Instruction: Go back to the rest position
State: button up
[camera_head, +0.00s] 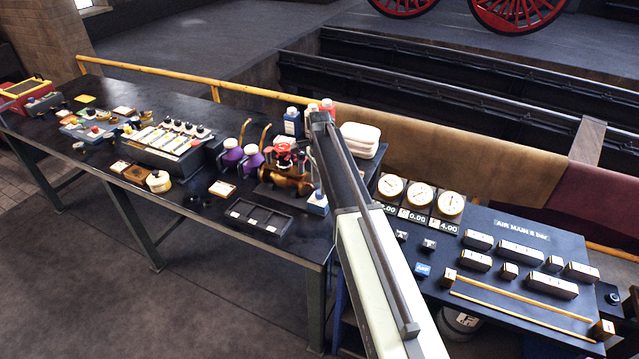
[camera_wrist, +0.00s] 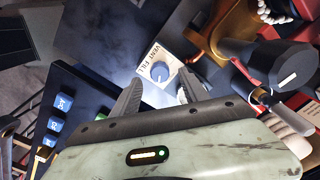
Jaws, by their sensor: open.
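My gripper (camera_wrist: 158,92) is open in the wrist view, with its two dark fingers apart and nothing visible between them. A blue knob (camera_wrist: 160,71) on a pale plate marked "VENT FILL" (camera_wrist: 149,57) lies just beyond the fingertips; I cannot tell whether the fingers touch it. In the head view the blue knob (camera_head: 319,195) shows just left of my arm, at the bench's right end. My arm reaches up over the bench there and hides my gripper.
A brass valve with red handwheels (camera_head: 287,170) and a dark compartment tray (camera_head: 259,217) stand close left of my arm. A gauge panel (camera_head: 480,235) is to the right. Bottles (camera_head: 292,122) and folded white cloths (camera_head: 360,139) stand behind. The floor left of the bench front is clear.

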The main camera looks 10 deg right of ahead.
notch_tip(320, 180, up, 5)
jog(key=p, duration=0.3)
jog(key=shift+f, duration=0.35)
jog(key=shift+f+b, duration=0.4)
jog(key=shift+b, duration=0.1)
jog(key=s, duration=0.1)
jog(key=s+f+b, duration=0.1)
jog(key=s+f, duration=0.1)
jog(key=s, duration=0.1)
jog(key=shift+s+b, duration=0.1)
jog(key=shift+b, duration=0.3)
jog(key=s+f+n+b, duration=0.1)
jog(key=s+n, duration=0.1)
jog(key=s, duration=0.5)
jog(key=s+n+b, duration=0.1)
jog(key=s+n, duration=0.2)
jog(key=s, duration=0.3)
jog(key=s+f+n+b, duration=0.1)
jog(key=s+n, duration=0.2)
jog(key=s, duration=0.4)
jog(key=shift+s+f, duration=0.35)
jog(key=s+n, duration=0.1)
jog(key=n, duration=0.1)
jog(key=s+n, duration=0.1)
jog(key=n, duration=0.1)
jog(key=s+n, duration=0.1)
jog(key=n, duration=0.2)
jog(key=shift+s+a+r, duration=0.1)
